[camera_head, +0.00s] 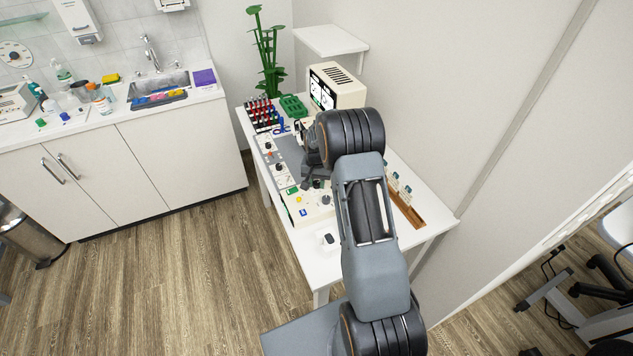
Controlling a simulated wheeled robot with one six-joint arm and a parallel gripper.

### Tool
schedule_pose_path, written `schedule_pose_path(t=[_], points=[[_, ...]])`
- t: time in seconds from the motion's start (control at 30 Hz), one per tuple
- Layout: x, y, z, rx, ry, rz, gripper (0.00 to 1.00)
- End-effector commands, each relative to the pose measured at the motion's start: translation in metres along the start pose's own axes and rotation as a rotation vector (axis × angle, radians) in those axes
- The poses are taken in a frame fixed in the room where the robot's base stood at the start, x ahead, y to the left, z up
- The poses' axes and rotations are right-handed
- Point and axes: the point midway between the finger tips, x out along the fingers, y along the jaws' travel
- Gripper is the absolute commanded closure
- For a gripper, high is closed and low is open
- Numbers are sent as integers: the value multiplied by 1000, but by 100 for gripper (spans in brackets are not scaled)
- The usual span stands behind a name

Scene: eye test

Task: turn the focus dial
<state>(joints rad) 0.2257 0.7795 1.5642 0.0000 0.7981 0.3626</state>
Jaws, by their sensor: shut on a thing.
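A cream control panel (296,212) lies on the white table, with a yellow knob (298,199), a blue button (303,212) and dark knobs. One dark knob (326,199) is right of the yellow one. My gripper (309,183) reaches down at the panel's far edge and is shut on a small dark dial there. My fingers and wrist mostly hide this dial, and no label on it can be read. I take it as the focus dial, though the view is too small to confirm.
A cream monitor (345,88) stands behind my wrist. A wooden rack (404,207) is on the right. A small dark-topped item (328,239) sits near the front edge.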

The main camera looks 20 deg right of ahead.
Motion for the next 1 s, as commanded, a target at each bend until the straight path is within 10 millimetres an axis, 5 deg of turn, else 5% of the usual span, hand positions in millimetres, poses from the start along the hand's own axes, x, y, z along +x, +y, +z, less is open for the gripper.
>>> schedule_pose_path(t=[1.0], points=[[0, 0, 0, -653, 3, 0, 94]])
